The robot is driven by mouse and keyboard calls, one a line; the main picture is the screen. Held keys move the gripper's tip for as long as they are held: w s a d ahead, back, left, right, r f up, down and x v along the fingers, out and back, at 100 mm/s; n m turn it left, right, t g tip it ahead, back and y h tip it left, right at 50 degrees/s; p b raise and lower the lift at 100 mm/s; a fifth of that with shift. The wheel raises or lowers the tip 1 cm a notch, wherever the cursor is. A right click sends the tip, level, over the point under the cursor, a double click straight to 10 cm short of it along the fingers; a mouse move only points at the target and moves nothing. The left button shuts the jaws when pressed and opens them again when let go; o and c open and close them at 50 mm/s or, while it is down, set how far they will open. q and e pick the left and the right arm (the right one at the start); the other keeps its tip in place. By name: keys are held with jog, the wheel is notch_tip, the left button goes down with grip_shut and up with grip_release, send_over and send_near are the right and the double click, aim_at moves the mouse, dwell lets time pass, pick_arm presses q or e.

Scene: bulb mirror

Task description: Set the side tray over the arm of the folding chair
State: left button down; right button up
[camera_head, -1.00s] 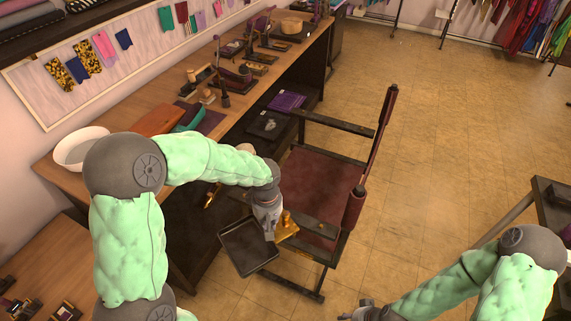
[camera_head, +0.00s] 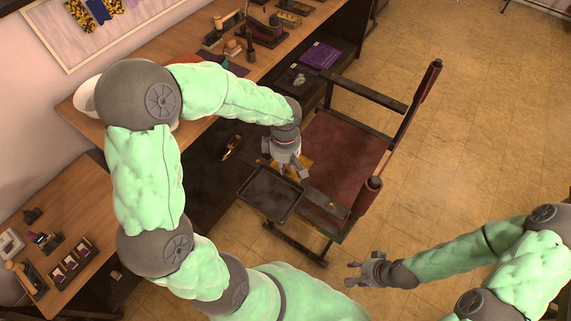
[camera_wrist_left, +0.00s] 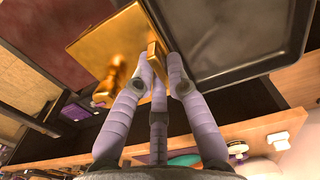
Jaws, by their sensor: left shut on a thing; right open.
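The side tray (camera_head: 270,193) is a dark, shallow rectangular tray with a brass bracket (camera_wrist_left: 108,50). My left gripper (camera_head: 287,168) is shut on the bracket; in the left wrist view its fingers (camera_wrist_left: 165,65) close on a brass tab beside the tray's rim (camera_wrist_left: 235,70). The folding chair has a maroon seat (camera_head: 340,146) and dark arms. The tray is level, outside the chair's near arm (camera_head: 326,203), with the bracket close to that arm's left end. I cannot tell whether the bracket touches the arm. My right gripper (camera_head: 362,270) is open and empty, low and apart from the chair.
A long wooden workbench (camera_head: 268,68) with tools runs behind the chair. A purple folded item (camera_head: 320,56) lies on a dark shelf beside it. A smaller table (camera_head: 62,225) stands at left. The tiled floor (camera_head: 475,120) at right is clear.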

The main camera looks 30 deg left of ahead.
aim_at(286, 173)
pick_arm(q)
jog(key=shift+f+b, duration=2.1)
jog(key=shift+f, duration=0.1)
jog(key=shift+r, duration=0.1)
jog(key=shift+f+b, duration=0.35)
jog(key=shift+b, duration=0.1)
jog(key=shift+f+b, duration=2.05)
jog(key=shift+f, duration=0.2)
jog(key=c, duration=1.2)
grip_release()
jog(key=shift+r, duration=0.1)
jog(key=shift+o, duration=0.2)
